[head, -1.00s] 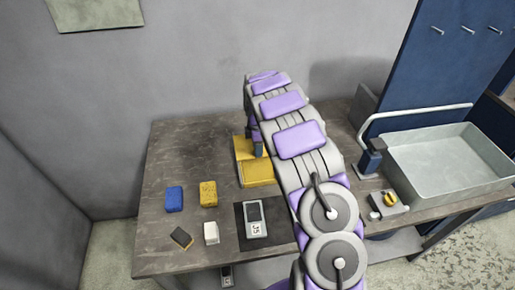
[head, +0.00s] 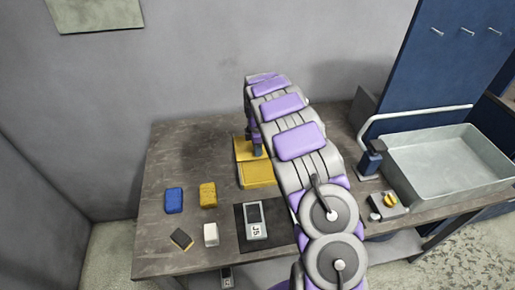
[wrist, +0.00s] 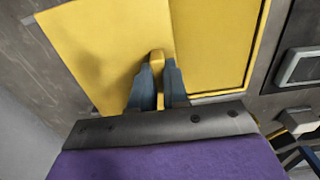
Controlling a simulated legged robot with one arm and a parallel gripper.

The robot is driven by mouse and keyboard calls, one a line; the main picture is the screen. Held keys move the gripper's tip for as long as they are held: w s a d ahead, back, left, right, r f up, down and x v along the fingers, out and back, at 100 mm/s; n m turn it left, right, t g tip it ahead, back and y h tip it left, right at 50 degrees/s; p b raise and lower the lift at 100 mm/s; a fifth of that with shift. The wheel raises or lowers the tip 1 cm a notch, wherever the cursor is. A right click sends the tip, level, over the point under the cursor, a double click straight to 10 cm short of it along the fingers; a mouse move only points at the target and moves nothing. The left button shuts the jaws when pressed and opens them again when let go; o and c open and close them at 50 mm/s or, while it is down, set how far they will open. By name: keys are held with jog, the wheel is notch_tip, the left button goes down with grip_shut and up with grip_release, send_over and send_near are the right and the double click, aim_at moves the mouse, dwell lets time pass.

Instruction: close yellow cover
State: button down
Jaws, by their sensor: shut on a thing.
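The yellow cover (wrist: 108,52) belongs to a yellow box (wrist: 215,42) on the table, partly hidden behind my arm in the head view, where the box front (head: 257,173) shows. In the wrist view the cover is a flat panel to the left of the box part, and a small yellow tab stands at the seam. My gripper (wrist: 158,76) is shut on this tab, with one blue-grey finger on each side. In the head view my gripper (head: 256,146) is at the box, largely covered by my arm. The cover's exact angle is hard to tell.
A blue block (head: 174,200), a yellow sponge (head: 208,195), a white block (head: 211,234) and a dark block (head: 181,239) lie on the table (head: 165,160) at left. A grey device (head: 254,221) sits on a dark mat in front. A sink (head: 450,160) is at right.

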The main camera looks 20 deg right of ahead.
jog(key=s, duration=0.3)
jog(key=s+a+p, duration=0.1)
jog(key=s, duration=0.2)
jog(key=s+a+p, duration=0.1)
jog(key=s, duration=0.2)
jog(key=shift+s+r, duration=0.1)
jog(key=shift+s, duration=0.25)
jog(key=shift+s+a, duration=0.1)
jog(key=shift+s, duration=0.45)
jog(key=c, duration=1.2)
grip_release()
jog(key=shift+s, duration=0.15)
jog(key=shift+o, duration=0.4)
jog(key=shift+r+p, duration=0.35)
jog(key=shift+r, duration=0.1)
notch_tip(320, 180, up, 16)
jog(key=p, duration=0.2)
jog(key=shift+w+p, duration=0.2)
jog(key=shift+p, duration=0.1)
